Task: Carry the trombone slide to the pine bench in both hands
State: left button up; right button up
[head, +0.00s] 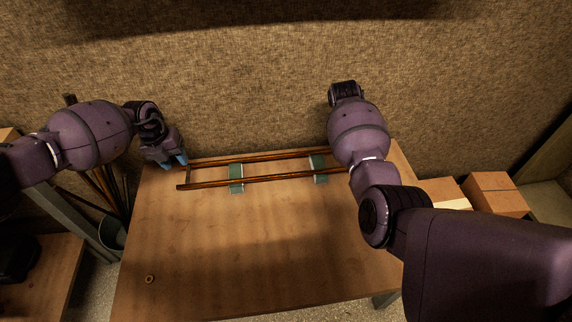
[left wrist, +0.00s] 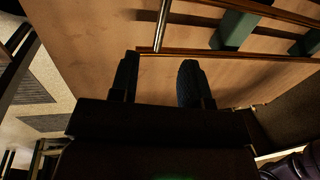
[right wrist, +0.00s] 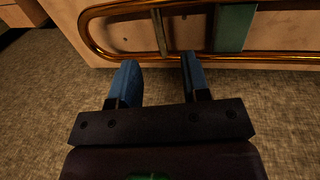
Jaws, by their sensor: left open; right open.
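The trombone slide (head: 265,180), two long parallel brass-coloured tubes, lies across two green blocks on the table. My left gripper (head: 176,161) is open and empty at the slide's left end, by the far tube. In the left wrist view its fingertips (left wrist: 160,66) are close to that tube (left wrist: 250,56); contact cannot be told. My right gripper is hidden behind my right arm in the head view. In the right wrist view its blue fingers (right wrist: 158,68) are open and empty, just short of the slide's long tube (right wrist: 275,57), near the curved bow and a cross brace (right wrist: 160,32).
The slide rests on a left green block (head: 236,187) and a right green block (head: 319,177). A small ring (head: 150,279) lies on the wooden table (head: 250,250), whose front is otherwise clear. Cardboard boxes (head: 496,193) stand at right. A bin (head: 112,238) with rods stands at left.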

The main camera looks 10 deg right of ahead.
aim_at(187, 176)
pick_arm(q)
jog(key=shift+d+f, duration=0.2)
jog(key=shift+f, duration=0.85)
jog(key=shift+d+f, duration=0.25)
jog(key=shift+f, duration=0.85)
jog(key=shift+d+f, duration=0.2)
jog(key=shift+f, duration=0.85)
pick_arm(e)
jog(key=shift+d+f, duration=0.2)
jog(key=shift+f, duration=0.85)
jog(key=shift+d+f, duration=0.25)
jog(key=shift+f, duration=0.8)
jog(key=shift+d+f, duration=0.2)
jog(key=shift+f, duration=0.85)
pick_arm(q)
jog(key=shift+c, duration=0.4)
pick_arm(e)
jog(key=shift+c, duration=0.4)
pick_arm(q)
grip_shut()
pick_arm(e)
grip_shut()
